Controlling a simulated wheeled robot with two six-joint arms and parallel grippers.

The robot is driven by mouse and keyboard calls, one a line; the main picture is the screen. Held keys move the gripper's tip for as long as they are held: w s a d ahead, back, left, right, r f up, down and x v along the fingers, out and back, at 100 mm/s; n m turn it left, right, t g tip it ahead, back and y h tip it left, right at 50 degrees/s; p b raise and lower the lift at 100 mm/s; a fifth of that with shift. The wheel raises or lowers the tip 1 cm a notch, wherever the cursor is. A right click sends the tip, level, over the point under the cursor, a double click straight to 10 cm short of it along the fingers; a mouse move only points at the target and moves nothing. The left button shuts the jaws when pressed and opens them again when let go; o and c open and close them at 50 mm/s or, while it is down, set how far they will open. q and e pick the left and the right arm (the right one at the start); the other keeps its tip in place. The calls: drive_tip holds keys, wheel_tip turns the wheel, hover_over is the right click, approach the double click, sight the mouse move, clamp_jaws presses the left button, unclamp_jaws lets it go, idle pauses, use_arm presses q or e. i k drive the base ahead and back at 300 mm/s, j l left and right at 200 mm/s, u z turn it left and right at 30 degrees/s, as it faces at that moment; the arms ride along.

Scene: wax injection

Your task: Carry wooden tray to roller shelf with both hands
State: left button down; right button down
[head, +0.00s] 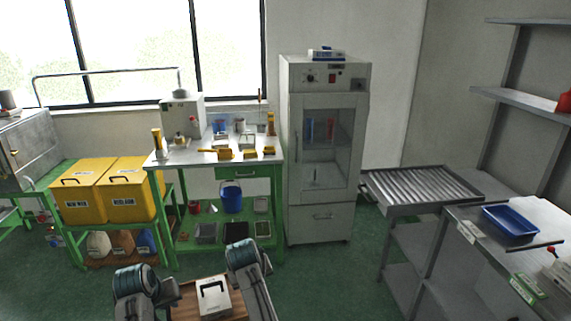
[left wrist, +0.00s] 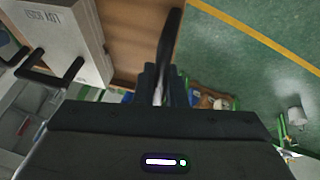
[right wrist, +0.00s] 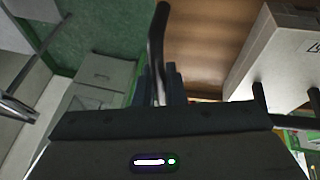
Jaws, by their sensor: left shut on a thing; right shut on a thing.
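The wooden tray (head: 184,302) is at the bottom of the head view, partly hidden by my arms and cut by the frame edge. A pale box (head: 214,299) with a dark handle rests on it. In the left wrist view my left gripper (left wrist: 161,82) is shut on a black handle at the edge of the tray (left wrist: 135,35). In the right wrist view my right gripper (right wrist: 158,80) is shut on the black handle at the tray's (right wrist: 205,35) opposite edge. The roller shelf (head: 425,187), with metal rollers, stands at the right, apart from the tray.
A green workbench (head: 225,172) with tools and yellow bins (head: 103,190) stand at the left. A tall grey cabinet (head: 320,150) is at the back centre. A side table holds a blue tray (head: 510,221) at the right. Green floor (head: 320,275) is open between tray and roller shelf.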

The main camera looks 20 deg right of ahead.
sight(412, 184)
drive_tip(key=i+u, duration=0.25)
drive_tip(key=i, duration=0.75)
drive_tip(key=i+z, duration=0.1)
drive_tip(key=i, duration=0.85)
drive_tip(key=z, duration=2)
